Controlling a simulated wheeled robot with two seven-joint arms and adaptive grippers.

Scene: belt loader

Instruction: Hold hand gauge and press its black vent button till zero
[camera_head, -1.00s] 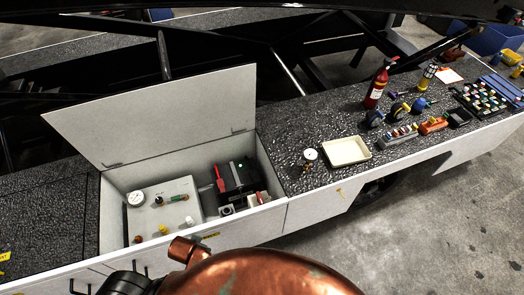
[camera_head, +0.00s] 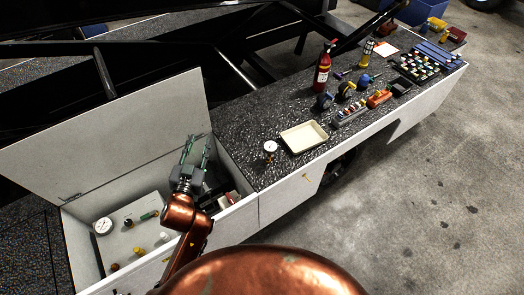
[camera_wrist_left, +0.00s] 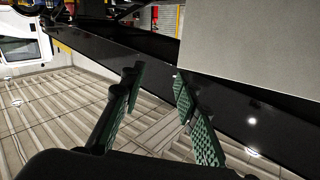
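The hand gauge (camera_head: 270,147) has a round white dial and stands on the dark textured deck, left of a cream tray. Its black vent button is too small to make out. My left gripper (camera_head: 196,142) is raised over the open compartment, to the left of the gauge and apart from it. In the left wrist view the gripper's two green ribbed fingers (camera_wrist_left: 152,105) are spread with nothing between them. My right gripper is not in view.
The cream tray (camera_head: 304,136) lies right of the gauge. A red extinguisher (camera_head: 322,68), tape rolls and small parts stand farther right. The open compartment's raised lid (camera_head: 130,140) and a panel with a larger gauge (camera_head: 103,226) are at left.

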